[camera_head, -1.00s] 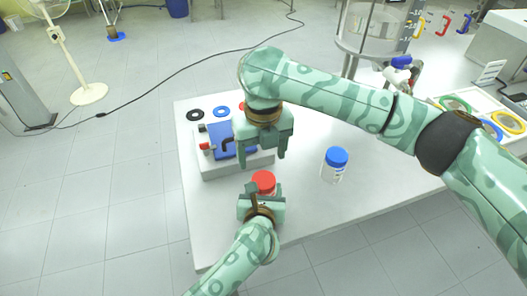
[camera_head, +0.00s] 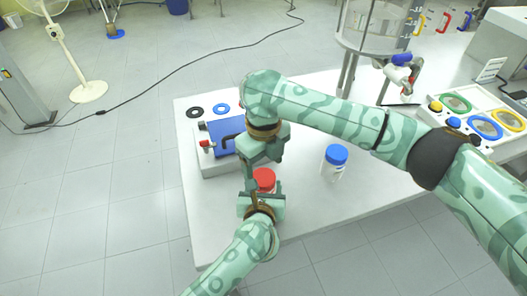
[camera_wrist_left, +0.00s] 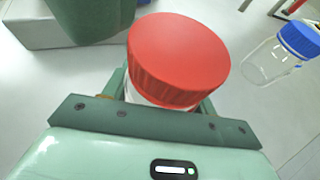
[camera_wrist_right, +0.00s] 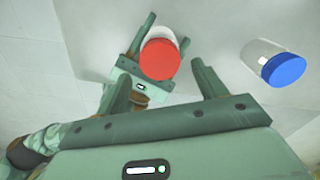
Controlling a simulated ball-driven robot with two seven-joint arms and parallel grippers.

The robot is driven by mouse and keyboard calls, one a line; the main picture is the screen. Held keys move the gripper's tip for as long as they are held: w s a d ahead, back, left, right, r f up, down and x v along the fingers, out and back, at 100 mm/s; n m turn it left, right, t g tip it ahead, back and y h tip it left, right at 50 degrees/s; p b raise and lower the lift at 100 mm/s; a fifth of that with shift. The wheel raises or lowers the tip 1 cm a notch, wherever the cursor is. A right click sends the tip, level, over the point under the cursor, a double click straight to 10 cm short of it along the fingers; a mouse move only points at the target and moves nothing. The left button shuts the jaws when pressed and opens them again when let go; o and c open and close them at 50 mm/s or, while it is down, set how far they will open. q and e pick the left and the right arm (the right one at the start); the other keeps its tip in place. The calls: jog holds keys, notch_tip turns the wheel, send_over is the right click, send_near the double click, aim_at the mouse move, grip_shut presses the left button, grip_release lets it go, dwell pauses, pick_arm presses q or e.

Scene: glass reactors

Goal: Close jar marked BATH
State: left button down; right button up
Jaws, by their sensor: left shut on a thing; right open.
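A jar with a red lid (camera_head: 264,178) stands at the front of the white table. My left gripper (camera_head: 263,190) is shut around its body. In the left wrist view the red lid (camera_wrist_left: 178,58) sits on top of the jar, and I cannot tell how tightly. My right gripper (camera_head: 262,166) is open above the red lid, its fingers apart. In the right wrist view the lid (camera_wrist_right: 160,60) lies ahead between the fingers. A clear jar with a blue lid (camera_head: 337,155) stands to the right. No BATH marking can be read on either jar.
A white block with a blue top (camera_head: 227,130) stands behind the red-lidded jar. Black (camera_head: 195,112) and blue (camera_head: 221,108) rings lie behind it. A glass vessel on a stand (camera_head: 375,28) and a tray with coloured rings (camera_head: 485,126) are at the right.

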aim_at(264, 177)
jog(key=shift+f, duration=1.9)
jog(key=c, duration=1)
jog(key=m, duration=0.5)
jog(key=shift+m, duration=0.3)
jog(key=m, duration=0.6)
jog(key=shift+m, duration=0.3)
jog(key=m, duration=1)
